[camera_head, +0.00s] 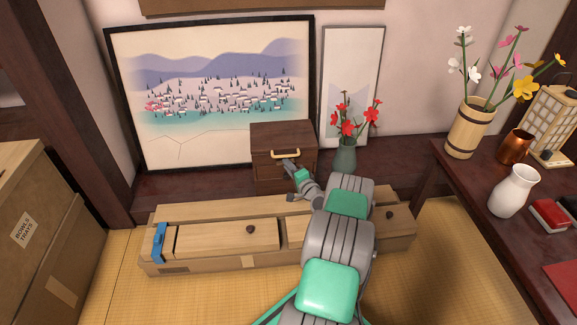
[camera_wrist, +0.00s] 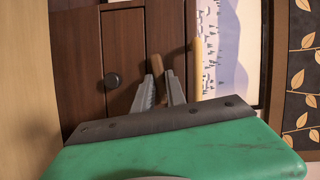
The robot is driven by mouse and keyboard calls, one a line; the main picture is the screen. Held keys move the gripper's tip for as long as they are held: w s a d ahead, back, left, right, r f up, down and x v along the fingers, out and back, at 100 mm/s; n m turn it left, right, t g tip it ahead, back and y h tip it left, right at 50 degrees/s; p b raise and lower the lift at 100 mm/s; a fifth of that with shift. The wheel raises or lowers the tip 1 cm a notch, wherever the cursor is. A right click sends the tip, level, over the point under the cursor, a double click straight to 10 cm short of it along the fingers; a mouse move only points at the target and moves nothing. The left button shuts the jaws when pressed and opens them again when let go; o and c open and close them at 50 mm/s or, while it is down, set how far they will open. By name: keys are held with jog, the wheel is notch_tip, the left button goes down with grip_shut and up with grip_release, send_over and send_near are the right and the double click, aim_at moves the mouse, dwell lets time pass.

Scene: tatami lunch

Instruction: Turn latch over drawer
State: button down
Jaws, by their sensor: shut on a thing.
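A small dark wooden cabinet (camera_head: 282,135) stands on the ledge, with a pale carrying handle (camera_head: 286,154) at its upper front. The wrist view shows the drawer front (camera_wrist: 124,45) with its round black knob (camera_wrist: 112,80) and the pale handle (camera_wrist: 197,70) to the right. Between them, my gripper (camera_wrist: 163,78) is shut on a small brown latch (camera_wrist: 156,62) at the drawer's edge. In the head view my gripper (camera_head: 287,162) reaches the cabinet front, and my arm hides the latch and knob.
A long wooden box (camera_head: 210,256) with a blue strap lies before the cabinet. A green vase (camera_head: 345,158) with red flowers stands close on the cabinet's right. A framed landscape (camera_head: 215,85) leans behind. Cardboard boxes (camera_head: 35,220) stand left; a dark table (camera_head: 470,190) stands right.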

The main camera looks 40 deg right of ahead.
jog(key=shift+w+a+r+n+g+h+p, duration=0.15)
jog(key=shift+n+g+h+p, duration=0.65)
jog(key=shift+n, duration=1.15)
jog(key=shift+a+r+n+g+h+p, duration=0.1)
jog(key=shift+n+g+h+p, duration=0.3)
jog(key=shift+n+g, duration=1.1)
jog(key=shift+w+a+r+n+g+h+p, duration=0.15)
jog(key=shift+n+g+h+p, duration=0.5)
jog(key=shift+n, duration=1.7)
jog(key=shift+h, duration=0.25)
jog(key=c, duration=1.4)
grip_release()
jog(key=shift+o, duration=0.2)
jog(key=shift+s, duration=0.1)
